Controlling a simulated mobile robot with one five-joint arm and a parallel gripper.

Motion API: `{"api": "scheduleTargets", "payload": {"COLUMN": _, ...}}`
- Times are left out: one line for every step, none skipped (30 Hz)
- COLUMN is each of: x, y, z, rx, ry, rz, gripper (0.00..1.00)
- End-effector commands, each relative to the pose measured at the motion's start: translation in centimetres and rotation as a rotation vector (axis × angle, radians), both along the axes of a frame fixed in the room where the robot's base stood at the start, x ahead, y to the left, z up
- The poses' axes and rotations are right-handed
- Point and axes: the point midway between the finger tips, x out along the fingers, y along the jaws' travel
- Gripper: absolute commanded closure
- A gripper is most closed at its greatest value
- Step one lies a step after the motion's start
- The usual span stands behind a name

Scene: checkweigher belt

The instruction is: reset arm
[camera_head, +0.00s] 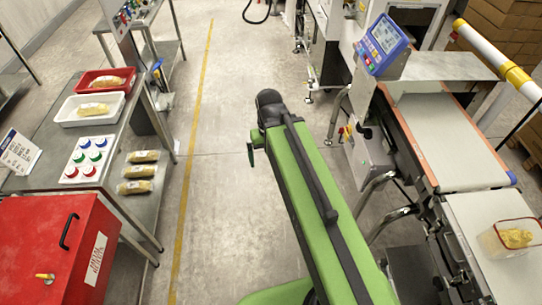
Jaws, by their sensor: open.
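My green arm (317,215) reaches up from the bottom middle of the head view, over the grey floor. A black joint (268,105) is at its far end. A small dark part of mine shows just left of that end. I cannot make out my gripper's fingers, which seem hidden behind or below the arm. The arm touches nothing that I can see.
On the left, a steel table (50,135) bears a red tray (105,80), a white tray (90,108), a button panel (86,158) and several packs. A red box (45,235) stands in front. On the right is the checkweigher belt (450,145). Floor between is clear.

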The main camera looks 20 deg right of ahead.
Motion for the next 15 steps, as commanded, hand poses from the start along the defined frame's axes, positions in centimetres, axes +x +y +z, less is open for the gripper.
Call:
{"api": "scheduleTargets", "payload": {"x": 0.0, "y": 0.0, "z": 0.0, "rx": 0.0, "ry": 0.0, "rz": -0.001, "gripper": 0.0}}
{"api": "scheduleTargets", "payload": {"x": 0.0, "y": -0.1, "z": 0.0, "rx": 0.0, "ry": 0.0, "rz": -0.002, "gripper": 0.0}}
{"api": "scheduleTargets", "payload": {"x": 0.0, "y": -0.1, "z": 0.0, "rx": 0.0, "ry": -0.001, "rz": -0.002, "gripper": 0.0}}
{"api": "scheduleTargets", "payload": {"x": 0.0, "y": -0.1, "z": 0.0, "rx": 0.0, "ry": -0.001, "rz": -0.003, "gripper": 0.0}}
{"api": "scheduleTargets", "payload": {"x": 0.1, "y": -0.1, "z": 0.0, "rx": 0.0, "ry": -0.001, "rz": -0.003, "gripper": 0.0}}
{"api": "scheduleTargets", "payload": {"x": 0.1, "y": -0.2, "z": -0.4, "rx": 0.0, "ry": -0.001, "rz": -0.003, "gripper": 0.0}}
{"api": "scheduleTargets", "payload": {"x": 0.1, "y": -0.2, "z": -0.9, "rx": 0.0, "ry": -0.001, "rz": -0.004, "gripper": 0.0}}
{"api": "scheduleTargets", "payload": {"x": 0.1, "y": -0.2, "z": -1.5, "rx": 0.0, "ry": -0.002, "rz": -0.004, "gripper": 0.0}}
{"api": "scheduleTargets", "payload": {"x": 0.1, "y": -0.2, "z": -2.4, "rx": 0.0, "ry": -0.002, "rz": -0.004, "gripper": 0.0}}
{"api": "scheduleTargets", "payload": {"x": 0.1, "y": -0.2, "z": -2.9, "rx": 0.0, "ry": -0.002, "rz": -0.004, "gripper": 0.0}}
{"api": "scheduleTargets", "payload": {"x": 0.1, "y": -0.2, "z": -3.1, "rx": 0.0, "ry": -0.002, "rz": -0.005, "gripper": 0.0}}
{"api": "scheduleTargets", "payload": {"x": 0.1, "y": -0.2, "z": -2.9, "rx": 0.0, "ry": -0.002, "rz": -0.005, "gripper": 0.0}}
{"api": "scheduleTargets", "payload": {"x": 0.1, "y": -0.2, "z": -2.6, "rx": 0.0, "ry": -0.002, "rz": -0.005, "gripper": 0.0}}
{"api": "scheduleTargets", "payload": {"x": 0.1, "y": -0.2, "z": -2.5, "rx": 0.0, "ry": -0.002, "rz": -0.005, "gripper": 0.0}}
{"api": "scheduleTargets", "payload": {"x": 0.1, "y": -0.2, "z": -2.5, "rx": 0.0, "ry": -0.002, "rz": -0.005, "gripper": 0.0}}
